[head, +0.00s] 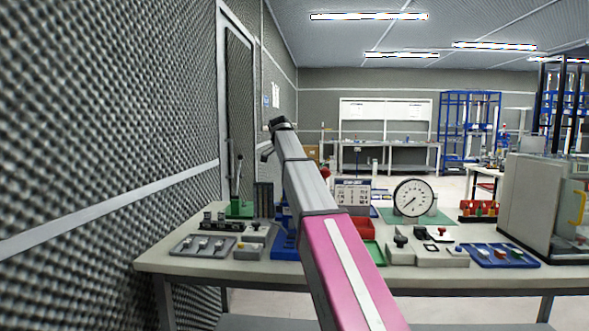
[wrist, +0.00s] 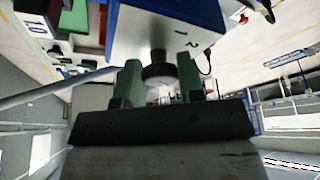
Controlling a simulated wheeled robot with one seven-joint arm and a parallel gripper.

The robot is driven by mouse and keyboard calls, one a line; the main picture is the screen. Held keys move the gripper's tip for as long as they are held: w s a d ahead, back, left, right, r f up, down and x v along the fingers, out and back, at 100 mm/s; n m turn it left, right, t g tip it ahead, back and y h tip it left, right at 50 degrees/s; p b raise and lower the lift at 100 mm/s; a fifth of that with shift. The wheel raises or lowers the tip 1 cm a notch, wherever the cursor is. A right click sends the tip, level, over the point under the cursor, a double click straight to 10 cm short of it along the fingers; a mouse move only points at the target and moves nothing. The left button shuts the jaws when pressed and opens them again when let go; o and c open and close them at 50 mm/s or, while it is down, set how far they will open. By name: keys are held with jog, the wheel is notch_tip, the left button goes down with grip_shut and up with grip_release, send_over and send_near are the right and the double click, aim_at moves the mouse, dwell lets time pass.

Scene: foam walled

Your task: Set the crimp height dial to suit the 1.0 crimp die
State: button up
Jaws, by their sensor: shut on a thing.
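In the wrist view my gripper (wrist: 158,80) has its two green fingers on either side of a dark round knob (wrist: 158,70), shut on it. The knob sits on a blue-sided box with a pale face (wrist: 165,28), which carries the marks 1 and 2. I take this knob for the crimp height dial; its pointer and exact setting cannot be read. A white label (wrist: 38,24) at the upper left seems to read 1.0, beside green and red blocks. In the head view my arm hides the gripper and the knob; a blue body (head: 284,244) shows beside the arm.
The bench (head: 190,263) holds a grey tray (head: 202,246) at left, a large round gauge (head: 413,198), a blue tray (head: 497,256) and a grey machine (head: 528,205) at right. A green-based lever tool (head: 239,208) stands near the foam wall (head: 110,130).

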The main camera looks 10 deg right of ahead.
jog(key=o, duration=0.9)
jog(key=v, duration=1)
jog(key=shift+s+a+r, duration=0.1)
jog(key=shift+r, duration=0.3)
